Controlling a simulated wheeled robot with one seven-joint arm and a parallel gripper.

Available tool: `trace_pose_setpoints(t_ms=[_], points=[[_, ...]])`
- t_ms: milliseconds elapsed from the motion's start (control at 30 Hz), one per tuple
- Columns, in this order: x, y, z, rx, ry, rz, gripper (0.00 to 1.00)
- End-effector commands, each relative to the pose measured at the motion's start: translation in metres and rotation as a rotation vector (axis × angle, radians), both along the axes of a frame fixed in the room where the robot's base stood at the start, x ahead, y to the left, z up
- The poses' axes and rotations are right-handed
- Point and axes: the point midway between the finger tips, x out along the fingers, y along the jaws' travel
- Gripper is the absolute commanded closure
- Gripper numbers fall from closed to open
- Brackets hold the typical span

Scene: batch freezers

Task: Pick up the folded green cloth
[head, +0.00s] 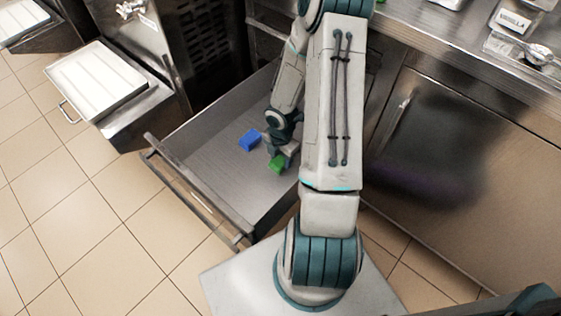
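The folded green cloth (276,164) is a small green block shape in the open drawer, on or just above its floor. My gripper (279,158) reaches down into the drawer from above, right at the green cloth, and covers part of it. The fingertips are small and partly hidden, so I cannot tell whether they are open or shut on the cloth.
A folded blue cloth (250,140) lies in the drawer (205,157) just left of my gripper. The drawer walls surround both cloths. A steel counter (455,45) and closed cabinet front (455,150) stand to the right. A white tray (97,80) is at the left.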

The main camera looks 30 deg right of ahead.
Motion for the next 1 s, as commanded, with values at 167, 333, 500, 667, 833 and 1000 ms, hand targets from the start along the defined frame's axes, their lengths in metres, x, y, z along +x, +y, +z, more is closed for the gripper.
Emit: trace_pose_setpoints(t_ms=[167,333,500,667,833,1000], points=[[0.000,0.000,0.000,0.000,0.000,0.000,0.80],[0.000,0.000,0.010,-0.001,-0.001,0.000,0.80],[0.000,-0.001,0.041,0.000,-0.002,-0.002,0.80],[0.000,0.000,0.072,0.000,-0.002,-0.002,0.80],[0.000,0.000,0.094,-0.001,-0.001,-0.001,0.80],[0.000,0.000,0.101,-0.001,0.000,0.000,0.80]])
